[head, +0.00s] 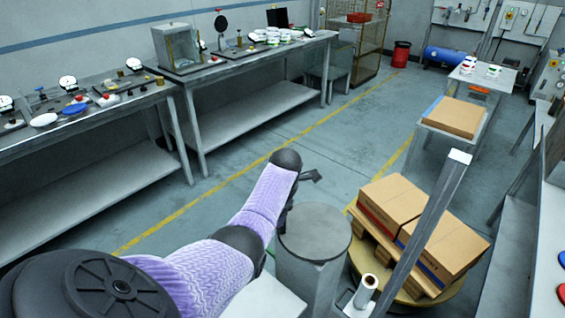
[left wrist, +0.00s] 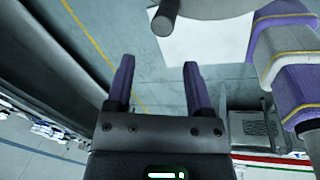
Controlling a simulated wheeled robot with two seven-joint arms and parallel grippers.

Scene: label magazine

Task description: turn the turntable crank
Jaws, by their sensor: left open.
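My left gripper (head: 311,177) is at the end of my purple-sleeved arm, beyond a grey drum-shaped post (head: 314,232). In the left wrist view the two fingers of the left gripper (left wrist: 155,66) stand apart with only floor between them. A dark rounded peg (left wrist: 164,20), perhaps the crank's handle, is beyond the fingertips beside a pale round top (left wrist: 210,8). The gripper does not touch it. The olive round turntable (head: 412,300) carries a wooden pallet (head: 378,238) with brown cartons (head: 398,199). The crank is not clearly seen in the head view. My right gripper is out of view.
A slanted grey metal post (head: 425,225) crosses in front of the cartons, with a short pale cylinder (head: 367,286) near its foot. Long workbenches (head: 215,72) line the left. A table with a carton (head: 452,115) stands behind. The floor (head: 215,185) between is clear.

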